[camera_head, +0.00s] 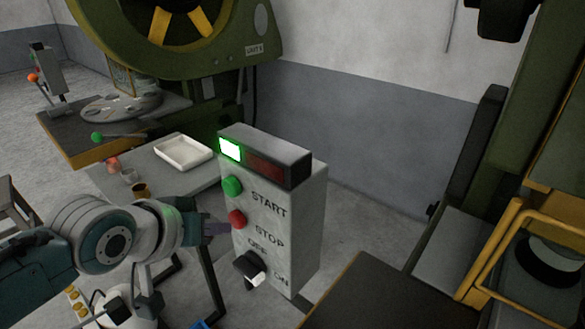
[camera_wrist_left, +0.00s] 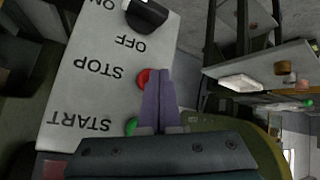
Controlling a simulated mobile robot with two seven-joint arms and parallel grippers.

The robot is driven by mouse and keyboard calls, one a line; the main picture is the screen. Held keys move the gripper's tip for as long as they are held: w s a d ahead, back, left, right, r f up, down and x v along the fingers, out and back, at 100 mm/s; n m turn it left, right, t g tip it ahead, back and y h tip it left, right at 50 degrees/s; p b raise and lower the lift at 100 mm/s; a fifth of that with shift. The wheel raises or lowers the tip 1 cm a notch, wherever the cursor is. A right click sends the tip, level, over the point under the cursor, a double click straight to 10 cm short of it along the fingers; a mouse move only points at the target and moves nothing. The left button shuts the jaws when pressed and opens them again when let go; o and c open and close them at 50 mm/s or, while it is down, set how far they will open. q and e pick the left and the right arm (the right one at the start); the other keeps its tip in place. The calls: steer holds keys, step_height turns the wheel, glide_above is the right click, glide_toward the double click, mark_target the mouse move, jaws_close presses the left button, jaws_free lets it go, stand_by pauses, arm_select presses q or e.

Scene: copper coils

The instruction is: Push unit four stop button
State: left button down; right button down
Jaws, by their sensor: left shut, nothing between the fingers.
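A grey control box (camera_head: 280,225) stands in the middle of the head view. It has a green START button (camera_head: 232,186), a red STOP button (camera_head: 236,219) below it and a black OFF/ON knob (camera_head: 248,267) lower down. My left gripper (camera_head: 227,228) is shut and empty, its purple fingers pointing at the box close to the STOP button. In the left wrist view the fingertips (camera_wrist_left: 160,72) are right beside the red button (camera_wrist_left: 143,78). I cannot tell whether they touch it. My right gripper is not in view.
On top of the box, a green-edged lamp (camera_head: 229,149) is lit and a red panel (camera_head: 266,168) is dark. A table with a white tray (camera_head: 183,152) and cups stands behind my left arm. Large green machines stand behind and at right. Grey floor shows right of the box.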

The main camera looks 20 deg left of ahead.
arm_select(q)
steer(key=shift+w+d, duration=0.2)
steer(key=shift+w, duration=0.25)
stand_by(0.5)
steer(key=shift+s, duration=0.1)
steer(key=shift+s+a+p, duration=0.35)
steer(key=shift+s+p, duration=0.15)
steer(key=shift+s, duration=0.2)
steer(key=shift+s, duration=0.1)
steer(key=s+p, duration=0.1)
steer(key=s+a, duration=0.1)
steer(key=s, duration=0.1)
steer(key=s+a+p, duration=0.1)
steer(key=shift+s+p, duration=0.25)
steer(key=shift+p, duration=0.1)
